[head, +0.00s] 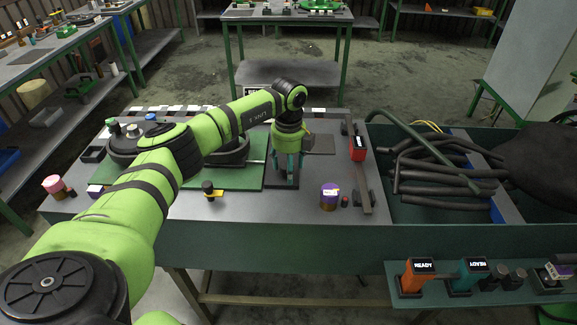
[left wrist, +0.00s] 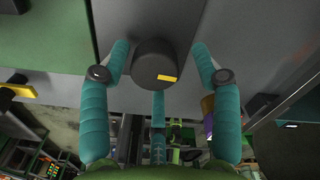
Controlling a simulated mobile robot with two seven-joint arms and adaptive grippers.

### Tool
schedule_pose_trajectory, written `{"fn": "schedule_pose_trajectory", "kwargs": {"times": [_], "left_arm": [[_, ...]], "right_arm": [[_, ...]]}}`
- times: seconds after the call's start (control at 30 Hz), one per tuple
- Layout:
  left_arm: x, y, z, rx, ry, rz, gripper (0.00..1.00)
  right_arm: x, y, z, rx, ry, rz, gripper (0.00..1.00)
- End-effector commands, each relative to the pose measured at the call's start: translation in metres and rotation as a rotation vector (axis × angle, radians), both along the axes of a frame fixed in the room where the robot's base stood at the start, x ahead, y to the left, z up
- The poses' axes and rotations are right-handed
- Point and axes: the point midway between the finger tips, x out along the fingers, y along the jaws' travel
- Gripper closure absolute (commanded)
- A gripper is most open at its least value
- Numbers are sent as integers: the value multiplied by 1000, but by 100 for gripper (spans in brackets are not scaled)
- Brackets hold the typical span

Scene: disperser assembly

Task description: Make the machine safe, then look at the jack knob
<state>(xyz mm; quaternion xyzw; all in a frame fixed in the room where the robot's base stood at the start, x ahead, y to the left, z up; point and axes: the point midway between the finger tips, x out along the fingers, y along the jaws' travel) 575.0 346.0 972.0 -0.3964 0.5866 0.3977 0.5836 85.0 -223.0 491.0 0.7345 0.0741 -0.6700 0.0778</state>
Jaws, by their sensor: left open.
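My left gripper (head: 287,170) points down over the grey bench top (head: 230,208), right of the green mat. Its teal fingers are spread and empty. In the left wrist view a dark round knob (left wrist: 153,62) with a yellow mark lies between the open fingers (left wrist: 160,85), with gaps on both sides. In the head view the gripper hides this knob. No label shows which knob is the jack knob. Another black knob (head: 208,188) with a yellow base stands left of the gripper. My right gripper is not in view.
A purple-topped can (head: 329,196) and a red-topped device (head: 358,149) stand right of the gripper. A bin with dark hoses (head: 440,180) lies further right. Bench space before the gripper is clear.

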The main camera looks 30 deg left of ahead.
Motion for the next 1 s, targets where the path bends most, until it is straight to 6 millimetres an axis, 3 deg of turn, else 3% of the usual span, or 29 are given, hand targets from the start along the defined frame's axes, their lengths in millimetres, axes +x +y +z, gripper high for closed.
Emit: {"fn": "schedule_pose_trajectory", "kwargs": {"times": [0.17, 0.5, 0.7, 1.0], "left_arm": [[2, 1, 12, 0, -5, 2, 37], [2, -1, 81, 1, -5, 0, 37], [1, -2, 111, 1, -1, -1, 37], [1, -2, 120, 1, 2, -1, 37]], "right_arm": [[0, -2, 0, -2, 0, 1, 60], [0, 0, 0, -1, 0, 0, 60], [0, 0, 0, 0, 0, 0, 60], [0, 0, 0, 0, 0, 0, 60]]}}
